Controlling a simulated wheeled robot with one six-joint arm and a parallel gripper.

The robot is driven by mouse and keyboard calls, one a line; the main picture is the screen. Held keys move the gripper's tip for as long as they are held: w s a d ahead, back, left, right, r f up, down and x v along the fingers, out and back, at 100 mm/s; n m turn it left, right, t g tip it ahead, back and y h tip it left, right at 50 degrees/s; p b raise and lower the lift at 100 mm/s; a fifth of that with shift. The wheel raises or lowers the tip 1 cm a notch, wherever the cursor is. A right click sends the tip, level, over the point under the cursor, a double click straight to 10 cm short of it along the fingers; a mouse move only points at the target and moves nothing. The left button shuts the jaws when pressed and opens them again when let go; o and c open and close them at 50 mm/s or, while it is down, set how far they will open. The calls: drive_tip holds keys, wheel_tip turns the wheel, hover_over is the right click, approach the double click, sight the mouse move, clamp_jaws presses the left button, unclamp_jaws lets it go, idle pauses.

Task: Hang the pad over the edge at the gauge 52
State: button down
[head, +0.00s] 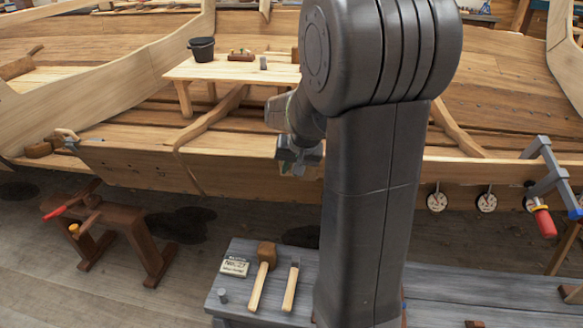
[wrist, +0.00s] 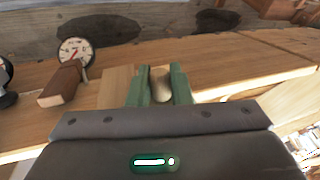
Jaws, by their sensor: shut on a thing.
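My gripper (head: 300,158) is at the hull's plank edge (head: 250,165) in the head view, partly behind my own arm. In the wrist view its two green fingers (wrist: 162,87) are shut on a pale rounded piece (wrist: 161,84). I cannot tell from what shows whether this is the pad. Most of the held thing is hidden by the fingers and gripper body. A round white gauge (wrist: 75,51) with a red mark lies left of the fingers; its number is unreadable. Round gauges (head: 437,200) and (head: 486,201) hang along the hull's right side; their numbers are also unreadable.
A brown block (wrist: 62,84) sits beside the gauge. A clamp (head: 550,172) grips the right edge. A bench inside holds a black bucket (head: 202,49). A grey workbench (head: 228,304) in front carries a mallet (head: 264,262). A sawhorse (head: 118,218) stands left.

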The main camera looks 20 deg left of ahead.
drive_tip(key=shift+f, duration=0.25)
drive_tip(key=c, duration=1.2)
unclamp_jaws()
drive_tip(key=shift+w, duration=0.1)
drive_tip(key=shift+c, duration=0.2)
drive_tip(key=v, duration=1.4)
drive_tip(key=shift+f, duration=0.15)
